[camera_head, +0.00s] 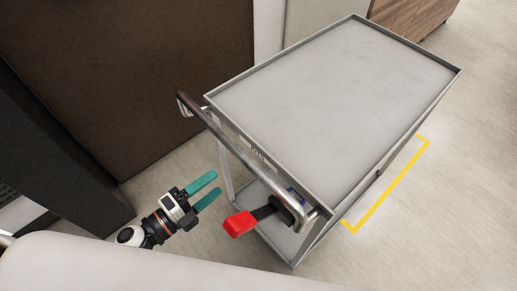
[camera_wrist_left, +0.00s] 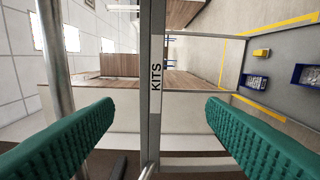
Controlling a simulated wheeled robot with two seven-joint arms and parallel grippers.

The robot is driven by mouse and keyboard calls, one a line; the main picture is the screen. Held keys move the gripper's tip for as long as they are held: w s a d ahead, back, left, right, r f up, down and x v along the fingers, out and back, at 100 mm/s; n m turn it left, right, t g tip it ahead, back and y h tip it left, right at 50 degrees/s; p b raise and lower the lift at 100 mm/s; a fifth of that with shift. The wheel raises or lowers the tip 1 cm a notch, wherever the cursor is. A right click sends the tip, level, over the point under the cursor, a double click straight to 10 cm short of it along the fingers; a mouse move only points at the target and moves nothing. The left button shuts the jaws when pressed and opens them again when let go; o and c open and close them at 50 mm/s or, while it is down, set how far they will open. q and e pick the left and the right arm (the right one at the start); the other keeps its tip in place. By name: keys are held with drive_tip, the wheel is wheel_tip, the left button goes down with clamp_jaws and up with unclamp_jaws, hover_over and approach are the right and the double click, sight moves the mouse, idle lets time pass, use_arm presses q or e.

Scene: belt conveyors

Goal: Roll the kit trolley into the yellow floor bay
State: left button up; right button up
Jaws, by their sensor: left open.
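The grey metal kit trolley (camera_head: 335,85) stands right of centre in the head view, with a flat, empty top tray. Its tubular push handle (camera_head: 235,140) runs along its left end; a tube also shows at left in the left wrist view (camera_wrist_left: 52,60). A black lever with a red end (camera_head: 240,224) sits by the handle's near end. My left gripper (camera_head: 212,188), with teal fingers, is open and empty, left of the handle and apart from it. The trolley's KITS label (camera_wrist_left: 157,75) shows between its fingers. A yellow floor line (camera_head: 390,185) shows beyond the trolley's right side. My right gripper is out of view.
A dark brown panel (camera_head: 140,70) stands left of the trolley. A wooden cabinet (camera_head: 410,15) stands at top right. Blue bins (camera_wrist_left: 250,81) and a small yellow item (camera_wrist_left: 261,52) show at right in the left wrist view. Open floor (camera_head: 470,190) lies right of the trolley.

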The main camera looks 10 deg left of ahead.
sight(258, 151)
use_arm(q)
drive_tip(key=shift+m+h, duration=0.3)
drive_tip(key=shift+m, duration=0.1)
drive_tip(key=p+x, duration=0.1)
drive_tip(key=x, duration=0.4)
drive_tip(key=p+x, duration=0.1)
drive_tip(key=x, duration=0.3)
drive_tip(key=r+p+x, duration=0.1)
drive_tip(key=p+x, duration=0.1)
drive_tip(key=x, duration=0.3)
drive_tip(key=shift+w+d+r, duration=0.15)
drive_tip(key=shift+d, duration=0.25)
drive_tip(key=shift+w+d, duration=0.4)
drive_tip(key=shift+w, duration=0.1)
clamp_jaws()
